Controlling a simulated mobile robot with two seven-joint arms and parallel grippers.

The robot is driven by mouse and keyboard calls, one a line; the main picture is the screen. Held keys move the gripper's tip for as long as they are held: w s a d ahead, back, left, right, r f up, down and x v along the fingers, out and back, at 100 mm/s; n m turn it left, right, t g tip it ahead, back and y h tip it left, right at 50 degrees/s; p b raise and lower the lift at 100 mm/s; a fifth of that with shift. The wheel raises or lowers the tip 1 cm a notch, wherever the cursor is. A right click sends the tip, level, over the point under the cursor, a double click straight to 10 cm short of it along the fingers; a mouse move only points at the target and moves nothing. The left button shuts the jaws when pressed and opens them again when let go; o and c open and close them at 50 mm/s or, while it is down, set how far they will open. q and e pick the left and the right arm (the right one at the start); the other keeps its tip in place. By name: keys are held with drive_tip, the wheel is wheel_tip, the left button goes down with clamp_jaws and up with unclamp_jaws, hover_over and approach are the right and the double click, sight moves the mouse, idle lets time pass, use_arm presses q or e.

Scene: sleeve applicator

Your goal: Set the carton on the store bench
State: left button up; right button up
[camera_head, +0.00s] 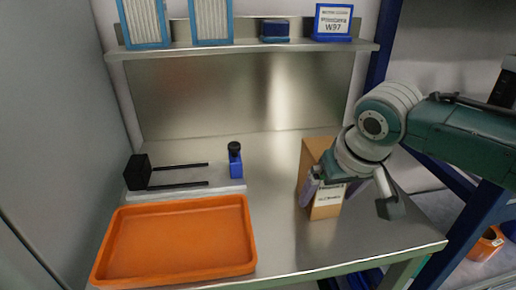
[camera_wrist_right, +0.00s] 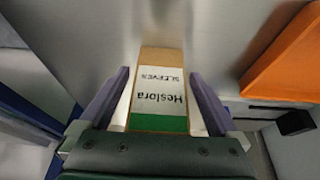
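The carton (camera_head: 326,212) is a brown box with a white label, standing on the right part of the steel store bench (camera_head: 275,225). In the right wrist view the carton (camera_wrist_right: 160,98) shows a white label reading "Heslora SLEEVES" and a green band. My right gripper (camera_head: 332,192) is at the carton, with one purple finger on each side. In the right wrist view the fingers of this gripper (camera_wrist_right: 159,73) stand apart, with narrow gaps beside the carton. The gripper and wrist hide part of the carton in the head view. My left gripper is not in view.
An orange tray (camera_head: 180,203) fills the bench's front left. Behind it are a black block with two rods (camera_head: 138,172) and a small blue bottle-like item (camera_head: 235,162). A shelf (camera_head: 240,50) above holds framed panels and a sign. The bench middle is clear.

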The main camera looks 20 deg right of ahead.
drive_tip(key=shift+r, duration=0.1)
drive_tip(key=shift+r, duration=0.3)
drive_tip(key=p+v, duration=0.3)
drive_tip(key=v, duration=0.8)
drive_tip(key=s+a+f+n, duration=0.1)
drive_tip(key=s+a, duration=0.3)
drive_tip(key=s, duration=0.5)
drive_tip(key=s+a+f+n+y, duration=0.1)
drive_tip(key=s+a+f+n, duration=0.1)
drive_tip(key=s, duration=0.8)
drive_tip(key=shift+a+n+g, duration=0.4)
drive_tip(key=shift+a+n, duration=0.5)
drive_tip(key=shift+a, duration=0.15)
